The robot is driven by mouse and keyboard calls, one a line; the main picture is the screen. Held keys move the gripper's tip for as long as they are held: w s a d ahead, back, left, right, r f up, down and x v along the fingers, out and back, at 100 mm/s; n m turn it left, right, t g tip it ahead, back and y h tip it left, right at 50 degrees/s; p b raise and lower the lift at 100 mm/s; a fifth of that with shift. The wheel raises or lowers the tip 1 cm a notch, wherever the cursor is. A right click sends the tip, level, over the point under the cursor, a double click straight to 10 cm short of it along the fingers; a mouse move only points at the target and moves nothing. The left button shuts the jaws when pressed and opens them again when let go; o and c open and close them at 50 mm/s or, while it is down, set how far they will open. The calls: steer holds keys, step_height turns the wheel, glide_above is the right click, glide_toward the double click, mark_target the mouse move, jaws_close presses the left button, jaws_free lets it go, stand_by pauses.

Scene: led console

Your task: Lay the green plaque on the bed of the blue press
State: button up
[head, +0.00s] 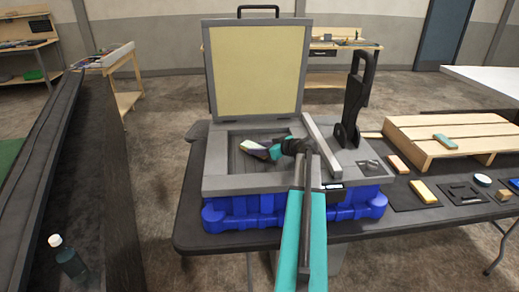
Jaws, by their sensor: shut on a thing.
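The blue press (255,208) stands on a dark table, its lid (257,72) raised upright and showing a pale yellow pad. Its bed (232,163) is a grey recess inside a lighter frame. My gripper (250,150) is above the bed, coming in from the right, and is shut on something. What it holds is small and mostly hidden by the gripper, so I cannot tell its colour or whether it touches the bed. A blue-green plaque (445,140) lies on the slatted wooden stand at the right.
A black lever (353,105) rises from the press's right side. The wooden stand (425,124), a salmon block (397,164) and a yellow block (423,192) are to the right. A bottle (66,258) stands at the left on a dark surface. My arm crosses the press's front.

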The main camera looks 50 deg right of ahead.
steer(key=shift+f+b, duration=0.25)
steer(key=shift+b, duration=0.1)
steer(key=o, duration=1.2)
steer(key=shift+r+p, duration=0.35)
steer(key=shift+p, duration=0.2)
steer(key=shift+r+p, duration=0.45)
steer(key=shift+p, duration=0.3)
steer(key=b+v, duration=0.1)
steer(key=v, duration=0.4)
steer(key=b+v, duration=0.2)
steer(key=v, duration=0.3)
steer(key=shift+s+f, duration=0.15)
steer(key=shift+s, duration=0.2)
steer(key=shift+s+r+b, duration=0.3)
steer(key=shift+s, duration=0.3)
